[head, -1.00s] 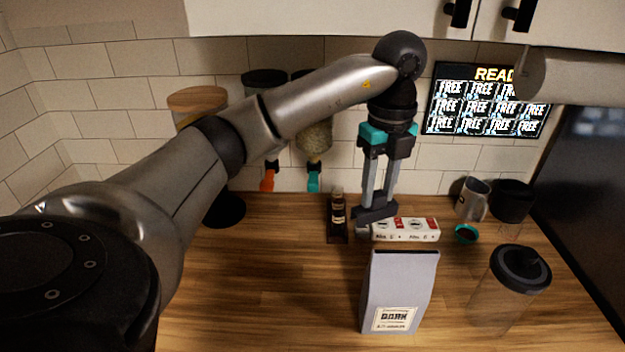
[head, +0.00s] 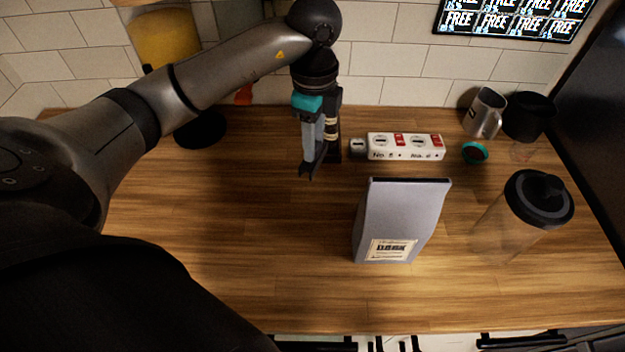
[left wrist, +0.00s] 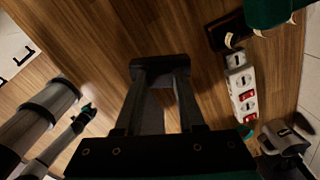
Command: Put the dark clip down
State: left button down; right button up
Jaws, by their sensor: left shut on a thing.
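My left gripper (head: 310,172) is shut on the dark clip (left wrist: 160,63). In the left wrist view the clip is a short dark bar across the two fingertips. A grey coffee bag (head: 395,222) stands upright, to the right and nearer the front.
The white power strip (head: 405,147) lies near the back wall. A steel pitcher (head: 486,112), a small teal-rimmed cup (head: 475,153) and a clear jar with a black lid (head: 540,200) stand right. The wooden counter (head: 240,220) is bare left of the bag.

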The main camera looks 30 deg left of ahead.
pick_arm(q)
notch_tip(320, 180, down, 12)
jog(key=shift+f+b, duration=0.2)
jog(key=shift+b, duration=0.1)
jog(key=shift+f, duration=0.2)
jog(key=c, duration=0.5)
grip_release()
notch_tip(320, 180, up, 12)
jog(key=shift+r, duration=0.25)
jog(key=shift+f, duration=0.1)
dwell(0.4)
